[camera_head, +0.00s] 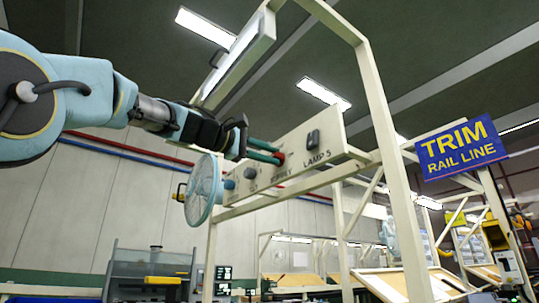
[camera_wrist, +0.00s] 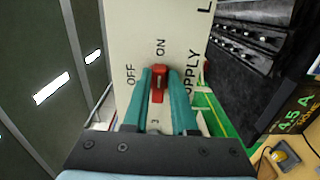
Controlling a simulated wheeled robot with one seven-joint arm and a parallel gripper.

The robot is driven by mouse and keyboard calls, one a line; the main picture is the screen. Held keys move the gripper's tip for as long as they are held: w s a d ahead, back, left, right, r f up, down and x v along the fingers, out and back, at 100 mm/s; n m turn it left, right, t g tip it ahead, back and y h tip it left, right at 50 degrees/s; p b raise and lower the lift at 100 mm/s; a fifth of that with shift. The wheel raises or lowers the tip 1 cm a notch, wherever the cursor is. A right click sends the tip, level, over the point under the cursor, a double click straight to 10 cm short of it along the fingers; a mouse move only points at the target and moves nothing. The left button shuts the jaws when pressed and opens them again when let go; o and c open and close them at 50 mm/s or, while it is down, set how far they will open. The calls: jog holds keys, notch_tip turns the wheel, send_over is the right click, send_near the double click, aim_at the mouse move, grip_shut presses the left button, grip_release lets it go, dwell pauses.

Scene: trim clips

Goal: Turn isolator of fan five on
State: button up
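A pale control panel (camera_head: 342,142) hangs from a cream frame, with a row of controls. A red rotary knob (camera_wrist: 158,80) sits between my teal fingertips, which appear to touch both sides. My gripper (camera_head: 277,155) reaches it from the left, shut on it; it also shows in the wrist view (camera_wrist: 160,72). In the wrist view the knob is upright on the page, toward the printed ON; OFF is to its left. "PPLY" shows beside the right finger, the rest covered. I cannot read a fan five label. A fan (camera_head: 202,190) with a blue guard stands below my gripper.
A grey knob (camera_head: 250,173) and a blue knob (camera_head: 230,184) sit left of the red one. A black switch (camera_head: 313,138) sits to the right, above "LAMP 5". A cream post (camera_head: 390,170) stands right of the panel.

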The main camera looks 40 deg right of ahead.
jog(key=o, duration=0.3)
jog(key=shift+o, duration=0.2)
jog(key=a+b, duration=0.3)
jog(key=a, duration=0.7)
jog(key=shift+w+a, duration=0.3)
jog(key=shift+a, duration=0.1)
